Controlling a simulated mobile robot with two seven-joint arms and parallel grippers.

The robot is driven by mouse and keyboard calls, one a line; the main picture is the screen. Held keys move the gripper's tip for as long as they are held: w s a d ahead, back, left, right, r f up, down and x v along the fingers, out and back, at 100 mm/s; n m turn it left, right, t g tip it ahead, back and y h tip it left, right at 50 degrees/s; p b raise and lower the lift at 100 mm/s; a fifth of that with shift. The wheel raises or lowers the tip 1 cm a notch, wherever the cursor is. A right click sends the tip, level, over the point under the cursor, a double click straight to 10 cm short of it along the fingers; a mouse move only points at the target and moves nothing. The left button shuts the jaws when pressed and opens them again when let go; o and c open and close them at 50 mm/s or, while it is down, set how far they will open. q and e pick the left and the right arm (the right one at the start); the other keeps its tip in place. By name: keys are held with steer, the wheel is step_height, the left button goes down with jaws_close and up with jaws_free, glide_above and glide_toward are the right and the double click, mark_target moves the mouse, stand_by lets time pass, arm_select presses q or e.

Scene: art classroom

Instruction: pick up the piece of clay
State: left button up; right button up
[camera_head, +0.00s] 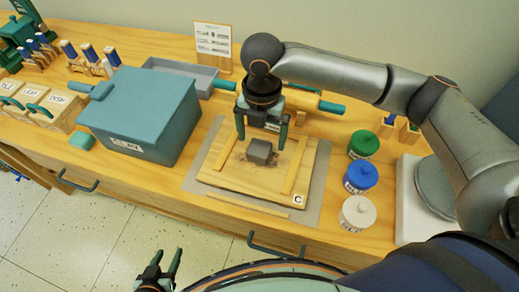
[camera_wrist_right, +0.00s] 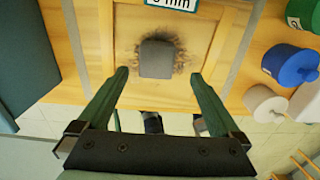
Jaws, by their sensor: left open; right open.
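The piece of clay (camera_head: 259,152) is a small grey block on a square wooden board (camera_head: 225,168) on the counter. In the right wrist view the clay (camera_wrist_right: 157,59) lies ahead of and between the two green fingers, with a dark smudge around it. My right gripper (camera_head: 262,135) is open and empty above the board, just behind the clay in the head view; it also shows in the right wrist view (camera_wrist_right: 160,82). My left gripper (camera_head: 160,265) is open and empty, low at the bottom left, in front of the counter.
A blue-grey clay box (camera_head: 150,115) stands left of the board. Green (camera_head: 363,144), blue (camera_head: 360,177) and white (camera_head: 357,212) lidded jars stand to its right. A grey tray (camera_head: 180,75) and a small sign (camera_head: 213,45) are behind. A wheel-like disc (camera_head: 436,188) is at far right.

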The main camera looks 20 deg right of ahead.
mark_target(259, 148)
steer(key=f, duration=0.5)
steer(key=shift+w+a+f, duration=0.15)
steer(key=shift+w+f, duration=0.05)
steer(key=shift+r, duration=0.1)
jaws_close()
stand_by(0.5)
